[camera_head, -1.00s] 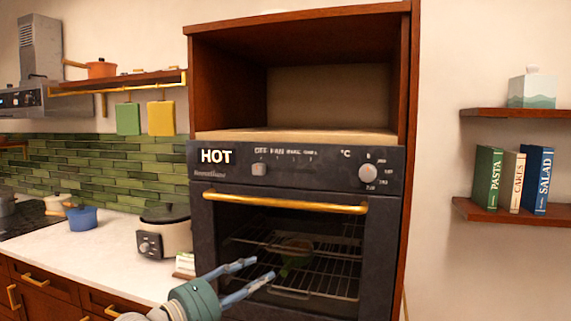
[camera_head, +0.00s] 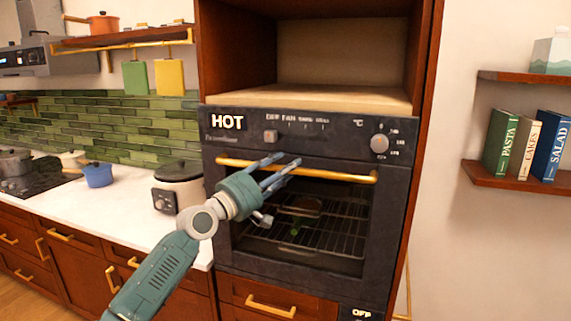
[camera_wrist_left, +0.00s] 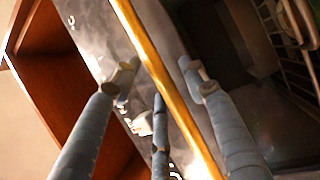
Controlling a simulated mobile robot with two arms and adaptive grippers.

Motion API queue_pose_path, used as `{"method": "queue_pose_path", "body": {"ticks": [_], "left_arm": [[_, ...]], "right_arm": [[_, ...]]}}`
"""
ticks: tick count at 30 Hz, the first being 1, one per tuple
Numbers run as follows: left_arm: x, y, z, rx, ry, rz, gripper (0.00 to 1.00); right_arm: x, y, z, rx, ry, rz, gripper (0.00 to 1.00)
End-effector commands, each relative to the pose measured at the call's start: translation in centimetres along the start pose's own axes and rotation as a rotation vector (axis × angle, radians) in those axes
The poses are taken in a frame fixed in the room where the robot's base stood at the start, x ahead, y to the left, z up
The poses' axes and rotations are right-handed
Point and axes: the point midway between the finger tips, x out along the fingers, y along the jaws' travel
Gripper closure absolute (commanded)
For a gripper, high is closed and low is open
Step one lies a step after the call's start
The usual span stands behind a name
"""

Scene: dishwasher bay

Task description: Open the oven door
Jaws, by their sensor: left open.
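The dark oven (camera_head: 310,130) is built into a wooden cabinet. Its door (camera_head: 383,225) is shut, with racks showing through the glass. A gold bar handle (camera_head: 340,176) runs across the top of the door. My left gripper (camera_head: 286,168) is open, its blue-grey fingers at the handle's left-middle stretch. In the left wrist view the handle (camera_wrist_left: 160,70) runs between the spread fingers (camera_wrist_left: 160,72), with fingers on either side of it. It is not clear whether any finger touches it. My right gripper is out of view.
A white counter with a slow cooker (camera_head: 178,187) and a blue pot (camera_head: 97,174) lies left of the oven. Above the oven is an empty cabinet recess (camera_head: 330,65). A shelf with books (camera_head: 527,145) is on the right wall. A drawer handle (camera_head: 270,306) sits below the oven.

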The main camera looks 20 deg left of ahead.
Motion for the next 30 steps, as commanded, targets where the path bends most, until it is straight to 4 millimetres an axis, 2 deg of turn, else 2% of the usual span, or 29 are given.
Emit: {"method": "queue_pose_path", "body": {"ticks": [11,17,18,25,30], "left_arm": [[0.6,-0.1,0.1,0.0,-0.001,-0.001,0.59],[0.6,-0.1,0.1,0.0,-0.001,-0.001,0.98],[0.6,-0.1,0.1,0.0,-0.001,-0.001,1.0],[0.5,-0.2,0.1,0.002,-0.001,0.001,1.0],[0.0,-0.8,0.3,0.01,-0.001,0.02,1.0]], "right_arm": [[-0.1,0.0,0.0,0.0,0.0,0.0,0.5],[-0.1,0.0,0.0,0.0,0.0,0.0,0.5],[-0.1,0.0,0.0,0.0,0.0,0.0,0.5],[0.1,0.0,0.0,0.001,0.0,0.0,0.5],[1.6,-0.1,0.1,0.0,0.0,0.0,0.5]]}}
